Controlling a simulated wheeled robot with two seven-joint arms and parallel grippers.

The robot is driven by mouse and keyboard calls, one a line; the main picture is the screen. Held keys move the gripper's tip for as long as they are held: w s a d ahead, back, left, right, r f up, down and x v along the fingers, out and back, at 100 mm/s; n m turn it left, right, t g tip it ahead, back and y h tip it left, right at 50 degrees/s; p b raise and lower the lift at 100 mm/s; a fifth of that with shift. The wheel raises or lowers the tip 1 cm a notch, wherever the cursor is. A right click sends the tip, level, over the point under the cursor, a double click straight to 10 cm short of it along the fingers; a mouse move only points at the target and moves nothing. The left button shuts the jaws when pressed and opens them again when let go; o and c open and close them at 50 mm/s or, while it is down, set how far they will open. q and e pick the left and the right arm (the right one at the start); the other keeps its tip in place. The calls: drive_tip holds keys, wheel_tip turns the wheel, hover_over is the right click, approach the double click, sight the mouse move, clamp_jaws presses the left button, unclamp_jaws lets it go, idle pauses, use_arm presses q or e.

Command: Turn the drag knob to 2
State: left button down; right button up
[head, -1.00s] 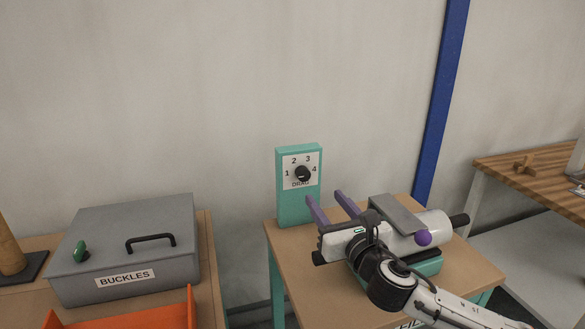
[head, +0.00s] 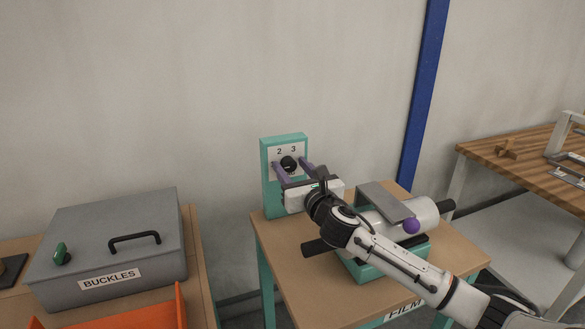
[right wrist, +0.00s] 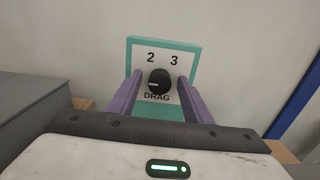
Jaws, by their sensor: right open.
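The black drag knob (head: 288,163) sits on a white dial plate on an upright teal panel (head: 271,195). In the right wrist view the knob (right wrist: 159,81) has a pale mark on its left side, pointing left. The numbers 2 and 3 show above it and "DRAG" below; 1 and 4 are hidden by my fingers. My right gripper (head: 290,165) is open, its purple fingers on either side of the knob. Gaps show between the fingers and the knob in the right wrist view. My left gripper is not in view.
The panel stands at the back of a small wooden table (head: 285,262). A grey BUCKLES box (head: 110,245) and orange tray (head: 150,313) are at left.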

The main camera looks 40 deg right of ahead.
drive_tip(key=c, duration=1.1)
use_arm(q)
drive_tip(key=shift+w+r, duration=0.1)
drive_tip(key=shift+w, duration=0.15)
use_arm(e)
drive_tip(key=shift+o, duration=0.2)
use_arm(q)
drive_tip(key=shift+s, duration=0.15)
use_arm(e)
drive_tip(key=shift+m, duration=0.3)
drive_tip(key=m+p, duration=0.1)
drive_tip(key=m, duration=0.3)
drive_tip(key=shift+d, duration=0.1)
drive_tip(key=m+p, duration=0.1)
drive_tip(key=m, duration=0.2)
drive_tip(key=shift+m, duration=0.4)
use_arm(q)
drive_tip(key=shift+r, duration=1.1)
use_arm(e)
drive_tip(key=shift+d+m, duration=0.1)
drive_tip(key=shift+m, duration=1.5)
